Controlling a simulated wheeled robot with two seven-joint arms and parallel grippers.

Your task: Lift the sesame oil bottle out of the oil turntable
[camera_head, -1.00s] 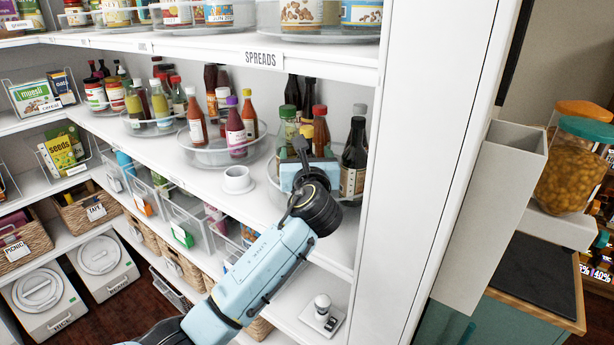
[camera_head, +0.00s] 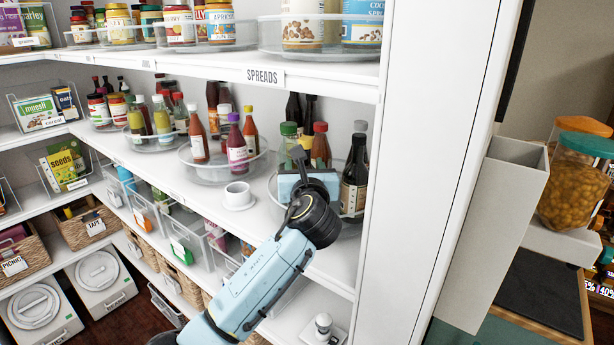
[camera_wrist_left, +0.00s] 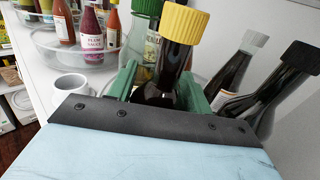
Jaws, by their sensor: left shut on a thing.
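My left gripper (camera_head: 300,165) reaches into the clear oil turntable (camera_head: 273,190) on the middle shelf. In the left wrist view its green fingers (camera_wrist_left: 162,90) are shut on the neck of a dark bottle with a yellow ribbed cap (camera_wrist_left: 180,40). The bottle stands near upright; its label and lower part are hidden by the gripper, so I cannot read its name or see whether its base touches the turntable. In the head view the gripper mostly hides this bottle. My right gripper is not in view.
A green-capped bottle (camera_head: 288,132), a red-capped bottle (camera_head: 320,148) and dark bottles (camera_head: 355,180) crowd the gripper. A white cup (camera_head: 238,193) stands to the left. The spreads shelf (camera_head: 320,84) hangs above; a white side panel (camera_head: 425,150) stands right.

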